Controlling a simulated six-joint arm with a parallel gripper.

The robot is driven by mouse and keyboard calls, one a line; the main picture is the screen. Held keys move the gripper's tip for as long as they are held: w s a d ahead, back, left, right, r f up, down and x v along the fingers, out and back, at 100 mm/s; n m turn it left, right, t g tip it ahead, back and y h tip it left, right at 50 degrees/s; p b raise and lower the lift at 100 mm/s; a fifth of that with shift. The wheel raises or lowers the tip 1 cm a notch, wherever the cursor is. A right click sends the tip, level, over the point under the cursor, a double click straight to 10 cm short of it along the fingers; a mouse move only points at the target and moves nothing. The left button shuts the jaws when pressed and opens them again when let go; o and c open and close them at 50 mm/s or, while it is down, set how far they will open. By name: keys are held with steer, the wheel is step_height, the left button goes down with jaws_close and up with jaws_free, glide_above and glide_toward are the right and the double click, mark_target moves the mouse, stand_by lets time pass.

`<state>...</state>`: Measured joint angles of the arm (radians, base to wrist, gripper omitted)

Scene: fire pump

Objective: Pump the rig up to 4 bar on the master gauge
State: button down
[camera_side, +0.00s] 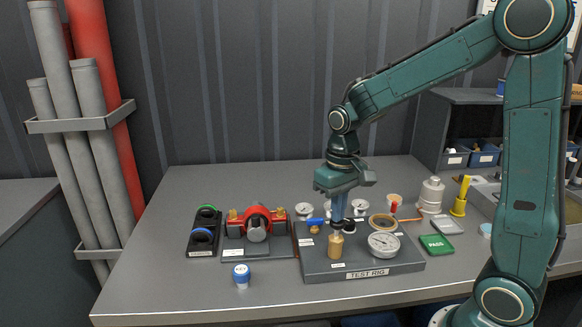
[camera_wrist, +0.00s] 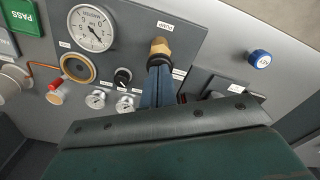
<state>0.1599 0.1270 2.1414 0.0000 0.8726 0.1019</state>
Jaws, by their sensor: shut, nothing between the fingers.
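The test rig plate (camera_side: 318,268) lies on the bench, labelled TEST RIG at its front. The round white master gauge (camera_side: 383,244) sits on its right part; it also shows in the wrist view (camera_wrist: 91,28), its needle too small to read surely.
A black dial knob (camera_wrist: 122,76), small gauges (camera_wrist: 97,99) and a brass ring (camera_side: 383,222) sit near the gauge. A red valve body (camera_side: 257,218) lies left of the rig. A green PASS pad (camera_side: 436,244) lies right.

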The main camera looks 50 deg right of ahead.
steer(key=shift+f, duration=1.2)
steer(key=shift+s, duration=0.1)
steer(key=shift+r, duration=1.55)
steer(key=shift+f, duration=0.35)
